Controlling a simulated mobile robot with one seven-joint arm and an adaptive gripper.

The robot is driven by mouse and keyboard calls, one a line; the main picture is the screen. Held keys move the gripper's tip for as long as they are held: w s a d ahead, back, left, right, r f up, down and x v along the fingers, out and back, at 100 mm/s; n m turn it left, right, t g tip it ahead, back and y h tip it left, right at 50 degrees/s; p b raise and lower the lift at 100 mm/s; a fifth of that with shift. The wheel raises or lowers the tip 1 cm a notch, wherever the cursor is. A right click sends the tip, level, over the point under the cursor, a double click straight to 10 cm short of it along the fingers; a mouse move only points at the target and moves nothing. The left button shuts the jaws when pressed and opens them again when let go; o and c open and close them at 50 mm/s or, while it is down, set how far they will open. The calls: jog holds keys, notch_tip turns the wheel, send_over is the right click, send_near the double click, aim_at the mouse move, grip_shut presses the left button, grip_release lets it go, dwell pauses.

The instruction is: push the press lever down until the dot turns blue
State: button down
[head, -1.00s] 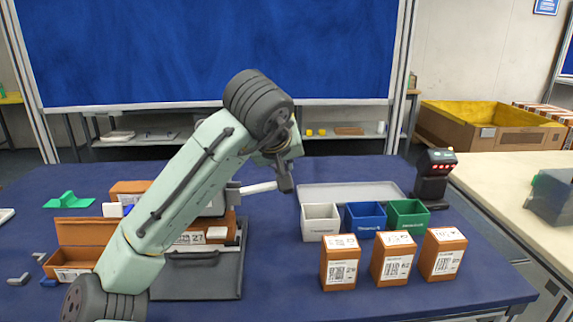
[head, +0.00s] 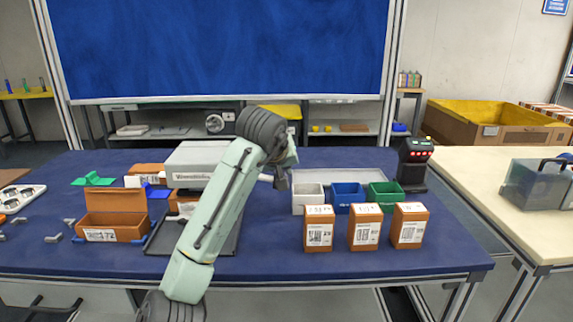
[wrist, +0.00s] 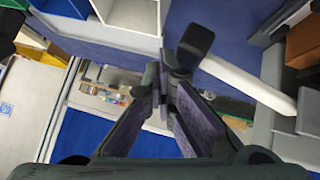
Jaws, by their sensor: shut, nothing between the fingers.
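The press (head: 200,160) has a light grey head over a dark base plate at the left-middle of the table, partly hidden by my arm. Its white lever (head: 265,178) sticks out to the right. In the wrist view the white lever shaft (wrist: 248,82) ends in a black knob (wrist: 195,42). My gripper (head: 284,182) is shut and empty at the lever's outer end. In the wrist view its fingertips (wrist: 164,76) are close beside the knob; I cannot tell whether they touch. An orange box under the press head is mostly hidden. I cannot make out the dot.
White (head: 307,197), blue (head: 347,195) and green (head: 385,194) bins stand right of my gripper. Several labelled orange boxes (head: 318,228) stand before them. A scanner (head: 413,165) stands behind at the right. An open orange box (head: 115,214) lies left of the press.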

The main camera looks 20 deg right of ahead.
jog(key=shift+w+a+f+b, duration=0.15)
jog(key=shift+f+b, duration=0.15)
jog(key=shift+f, duration=1.2)
jog(key=shift+a+f, duration=0.1)
jog(key=shift+f, duration=0.05)
dwell(0.6)
